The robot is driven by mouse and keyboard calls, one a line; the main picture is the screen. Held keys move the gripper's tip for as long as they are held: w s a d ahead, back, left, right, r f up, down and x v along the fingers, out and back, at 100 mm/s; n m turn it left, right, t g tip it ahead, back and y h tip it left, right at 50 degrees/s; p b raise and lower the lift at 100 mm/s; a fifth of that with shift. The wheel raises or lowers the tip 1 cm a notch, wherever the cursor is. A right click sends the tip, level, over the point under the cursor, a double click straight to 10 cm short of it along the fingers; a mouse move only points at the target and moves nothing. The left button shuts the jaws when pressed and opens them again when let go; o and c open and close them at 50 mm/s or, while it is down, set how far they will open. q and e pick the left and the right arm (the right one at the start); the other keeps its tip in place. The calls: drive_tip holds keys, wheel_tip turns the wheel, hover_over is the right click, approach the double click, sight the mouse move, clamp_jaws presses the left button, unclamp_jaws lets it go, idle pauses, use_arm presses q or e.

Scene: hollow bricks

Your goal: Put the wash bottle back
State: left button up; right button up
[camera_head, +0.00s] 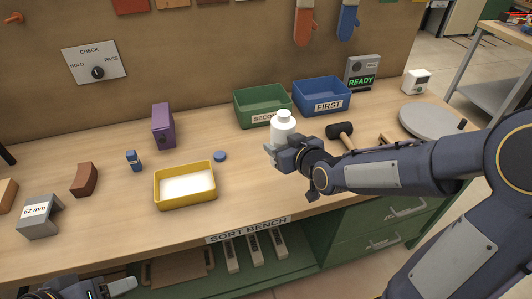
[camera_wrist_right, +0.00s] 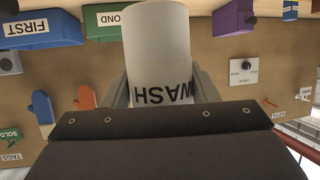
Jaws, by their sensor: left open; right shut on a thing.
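The white wash bottle (camera_head: 284,126) is upright over the middle of the bench, in front of the green bin. My right gripper (camera_head: 276,152) is shut on it. The right wrist view shows the bottle (camera_wrist_right: 158,55) upside down, with "WASH" lettering between the two fingers (camera_wrist_right: 160,90). I cannot tell whether its base touches the bench. A small round blue disc (camera_head: 220,156) lies on the bench left of the bottle. My left gripper (camera_head: 108,288) is open and empty at the bottom left, low in front of the bench.
A yellow tray (camera_head: 185,201) with white contents stands front left of the blue disc. The green SECOND bin (camera_head: 245,112) and blue FIRST bin (camera_head: 338,94) stand behind the bottle. A mallet (camera_head: 342,133) and a grey round plate (camera_head: 432,121) lie to the right. A purple block (camera_head: 163,126) stands left.

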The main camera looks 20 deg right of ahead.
drive_tip(key=w+f, duration=0.3)
drive_tip(key=w+a+f, duration=0.1)
drive_tip(key=w+f, duration=0.2)
drive_tip(key=f, duration=0.1)
drive_tip(key=w+f+p, duration=0.1)
drive_tip(key=w+f, duration=0.2)
drive_tip(key=shift+a+f, duration=0.25)
drive_tip(key=shift+f, duration=0.15)
drive_tip(key=shift+s, duration=0.1)
drive_tip(key=shift+f, duration=0.15)
drive_tip(key=o, duration=1.3)
drive_tip(key=shift+c, duration=0.2)
